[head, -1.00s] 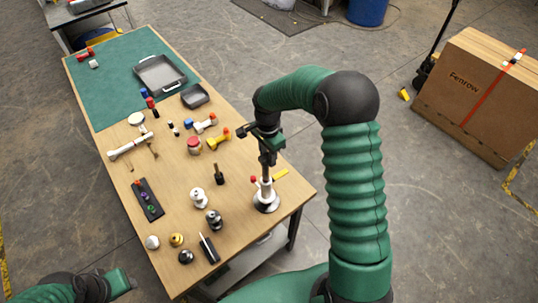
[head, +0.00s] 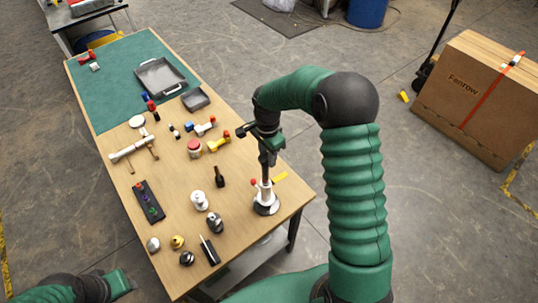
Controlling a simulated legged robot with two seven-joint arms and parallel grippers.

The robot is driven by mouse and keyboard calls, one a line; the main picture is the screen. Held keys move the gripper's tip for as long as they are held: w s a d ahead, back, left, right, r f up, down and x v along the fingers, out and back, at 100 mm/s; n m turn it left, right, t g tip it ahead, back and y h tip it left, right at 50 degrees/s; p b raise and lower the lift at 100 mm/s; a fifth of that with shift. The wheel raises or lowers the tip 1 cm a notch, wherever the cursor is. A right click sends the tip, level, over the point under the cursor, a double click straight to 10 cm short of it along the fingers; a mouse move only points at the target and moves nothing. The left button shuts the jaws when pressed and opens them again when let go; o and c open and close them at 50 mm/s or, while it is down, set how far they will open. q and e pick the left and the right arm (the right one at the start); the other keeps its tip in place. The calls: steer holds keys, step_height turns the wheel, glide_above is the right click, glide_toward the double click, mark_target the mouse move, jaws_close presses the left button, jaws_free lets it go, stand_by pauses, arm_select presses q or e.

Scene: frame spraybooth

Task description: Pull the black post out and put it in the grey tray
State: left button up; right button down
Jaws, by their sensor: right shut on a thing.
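The black post (head: 265,172) stands upright in a white holder with a round base (head: 266,207) near the table's right edge. My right gripper (head: 268,157) is shut on the post's upper part, which its fingers hide. The post's lower end is hidden in the holder. A grey tray with pale handles (head: 143,71) lies on the teal mat, and a smaller dark grey tray (head: 195,99) lies beside it, nearer to me. Both look empty. My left gripper (head: 124,281) is at the lower left, off the table; its fingers are too unclear to read.
Between the holder and the trays lie a yellow-and-red piece (head: 219,141), a red-topped jar (head: 194,148) and a small dark upright piece (head: 219,178). Several knobs and a black rack (head: 148,202) fill the table's near left. The teal mat (head: 110,72) has free room.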

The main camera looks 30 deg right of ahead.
steer(key=shift+a+r+p, duration=0.2)
steer(key=shift+r+p, duration=1.45)
steer(key=shift+r, duration=0.7)
steer(key=shift+w+a+r+p, duration=0.1)
steer(key=shift+a+r+p, duration=0.1)
steer(key=shift+r+p, duration=0.5)
steer(key=shift+d+r+p, duration=0.25)
steer(key=shift+r+p, duration=0.45)
steer(key=shift+r, duration=0.6)
step_height(320, 180, up, 19)
steer(key=p, duration=0.2)
stand_by(2.0)
stand_by(0.4)
